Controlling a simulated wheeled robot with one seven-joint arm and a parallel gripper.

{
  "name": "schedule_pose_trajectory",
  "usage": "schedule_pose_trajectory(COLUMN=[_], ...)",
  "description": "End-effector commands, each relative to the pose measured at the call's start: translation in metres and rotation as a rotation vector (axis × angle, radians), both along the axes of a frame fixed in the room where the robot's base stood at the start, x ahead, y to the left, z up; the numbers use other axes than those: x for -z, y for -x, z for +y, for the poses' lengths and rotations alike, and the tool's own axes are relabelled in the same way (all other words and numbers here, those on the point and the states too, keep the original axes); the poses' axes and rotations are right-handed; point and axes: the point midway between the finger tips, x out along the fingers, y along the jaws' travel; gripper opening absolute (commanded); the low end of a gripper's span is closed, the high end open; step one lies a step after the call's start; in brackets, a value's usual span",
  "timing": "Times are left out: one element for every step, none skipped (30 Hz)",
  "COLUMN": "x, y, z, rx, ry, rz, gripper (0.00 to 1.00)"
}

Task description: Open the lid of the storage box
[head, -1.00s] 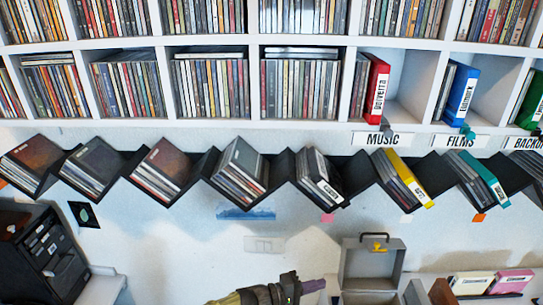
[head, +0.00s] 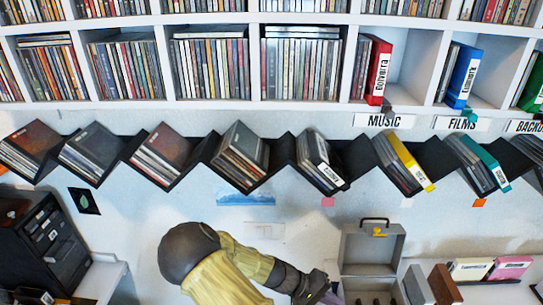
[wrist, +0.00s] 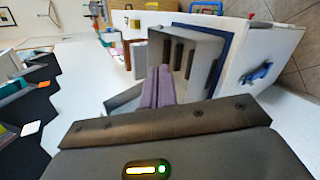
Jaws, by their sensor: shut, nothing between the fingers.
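The grey storage box (head: 345,293) is at the bottom of the head view, right of centre. Its lid (head: 360,250) stands raised at the back, with a dark handle and a yellow latch on it. The box's front is cut off by the frame edge. My gripper (head: 330,297) is at the box's left side, partly out of frame. In the wrist view its purple fingers (wrist: 160,86) are shut together with nothing between them. A grey slotted body (wrist: 205,55), apparently the box, is just beyond them; I cannot tell whether they touch.
Grey and brown blocks (head: 443,285) stand right of the box, then cream and pink cases (head: 510,268). Black zigzag shelves (head: 280,160) of discs run along the wall above. A dark cabinet (head: 45,245) stands at left.

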Motion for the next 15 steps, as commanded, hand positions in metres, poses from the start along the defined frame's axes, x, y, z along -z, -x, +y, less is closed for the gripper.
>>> schedule_pose_trajectory(x=[0.003,0.003,0.004,0.004,0.003,0.002,0.001,0.0,-0.003,-0.005,-0.007,-0.011,-0.014,-0.017,-0.021], y=[0.007,0.01,0.014,0.017,0.02,0.023,0.025,0.027,0.029,0.031,0.032,0.034,0.035,0.036,0.037], z=[-0.001,0.0,0.001,0.001,0.003,0.004,0.006,0.007,0.009,0.01,0.012,0.014,0.015,0.016,0.018], rx=[0.039,0.055,0.075,0.09,0.104,0.119,0.13,0.141,0.153,0.161,0.169,0.177,0.182,0.186,0.19], ry=[-0.069,-0.107,-0.156,-0.192,-0.229,-0.276,-0.313,-0.348,-0.393,-0.428,-0.462,-0.505,-0.537,-0.569,-0.609], rz=[0.008,0.013,0.019,0.021,0.023,0.023,0.022,0.02,0.016,0.011,0.005,-0.004,-0.011,-0.02,-0.035], gripper=[0.0,0.0,0.0,0.0,0.0,0.0,0.0,0.0,0.0,0.0,0.0,0.0,0.0,0.0,0.0])
